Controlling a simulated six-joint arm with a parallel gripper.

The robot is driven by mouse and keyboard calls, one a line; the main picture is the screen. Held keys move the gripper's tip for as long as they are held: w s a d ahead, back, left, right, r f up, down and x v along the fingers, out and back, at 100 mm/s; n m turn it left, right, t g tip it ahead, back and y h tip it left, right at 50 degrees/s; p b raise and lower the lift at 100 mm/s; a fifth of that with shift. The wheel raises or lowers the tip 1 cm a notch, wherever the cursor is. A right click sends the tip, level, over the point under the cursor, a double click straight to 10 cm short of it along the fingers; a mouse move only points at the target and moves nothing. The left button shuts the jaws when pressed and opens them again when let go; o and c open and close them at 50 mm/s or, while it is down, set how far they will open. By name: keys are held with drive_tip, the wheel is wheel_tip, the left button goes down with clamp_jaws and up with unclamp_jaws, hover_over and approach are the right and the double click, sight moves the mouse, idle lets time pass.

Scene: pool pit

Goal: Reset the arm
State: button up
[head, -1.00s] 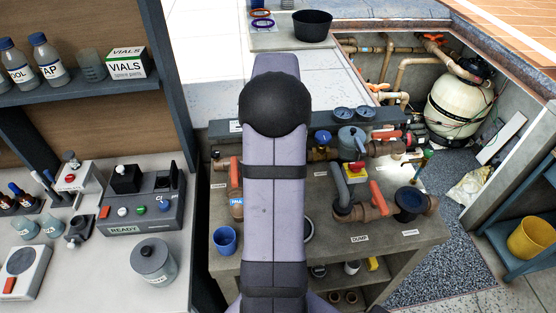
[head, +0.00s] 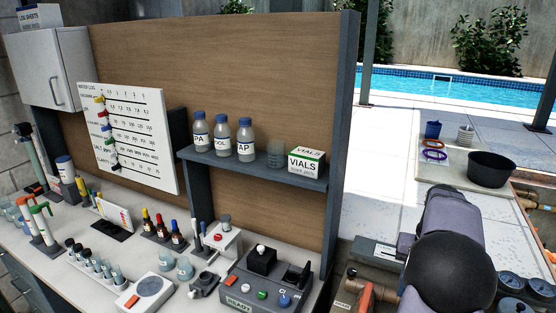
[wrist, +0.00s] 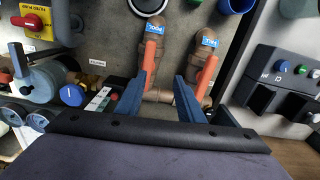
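My arm (head: 440,250) shows at the lower right of the head view, a pale purple link with a black rounded joint. My gripper (wrist: 164,85) shows only in the wrist view. Its two blue-grey fingers are apart, and I see nothing held between them. Beyond the fingers are two brown pipe valves with orange handles (wrist: 151,50) and (wrist: 207,72), with blue labels, the left one reading POOL. Whether the fingers touch the handles I cannot tell. The gripper is hidden in the head view.
In the wrist view, a red knob on a yellow plate (wrist: 30,22) is at upper left and a dark control box (wrist: 280,85) at right. In the head view, a shelf (head: 255,170) holds bottles and a VIALS box (head: 306,162). A black tub (head: 490,169) stands beyond my arm.

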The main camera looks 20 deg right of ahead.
drive_tip(key=w+a+f+n, duration=0.1)
drive_tip(key=w+a+n, duration=0.1)
drive_tip(key=a, duration=0.7)
drive_tip(key=w+a+f+n, duration=0.1)
drive_tip(key=a+f+n, duration=0.1)
drive_tip(key=a, duration=0.7)
drive_tip(key=s+a+f+n, duration=0.2)
drive_tip(key=s+a, duration=0.2)
drive_tip(key=a, duration=0.4)
drive_tip(key=s+a+f+n, duration=0.2)
drive_tip(key=s+a, duration=0.3)
drive_tip(key=a, duration=0.3)
drive_tip(key=shift+s+a+f, duration=0.2)
drive_tip(key=shift+s+f, duration=0.05)
drive_tip(key=shift+f, duration=0.5)
drive_tip(key=shift+c, duration=0.4)
